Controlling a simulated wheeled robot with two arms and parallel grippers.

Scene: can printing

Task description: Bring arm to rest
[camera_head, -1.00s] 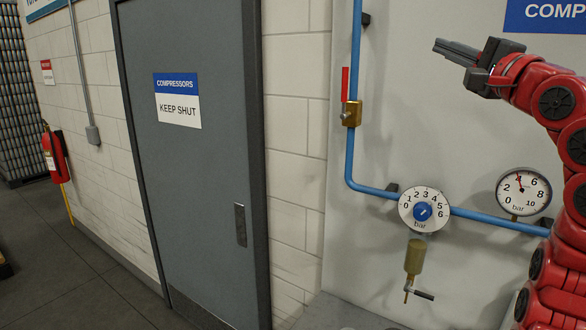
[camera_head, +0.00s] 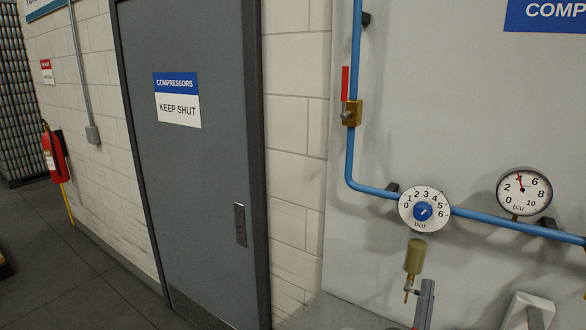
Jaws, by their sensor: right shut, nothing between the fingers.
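My right gripper (camera_head: 425,304) shows as narrow dark grey fingers at the bottom edge, right of centre. The fingers are together with nothing between them; the rest of my right arm is out of view. The fingers are just below and right of the brass drain cylinder (camera_head: 415,257) and cover part of its small crank. I cannot tell whether they touch it. My left gripper is not in view.
A blue pipe (camera_head: 352,150) carries a red-handled valve (camera_head: 346,84), a dial regulator (camera_head: 424,211) and a gauge (camera_head: 524,193) reading about 4 bar. A light grey fitting (camera_head: 528,311) is at lower right. A grey door (camera_head: 195,170) is shut.

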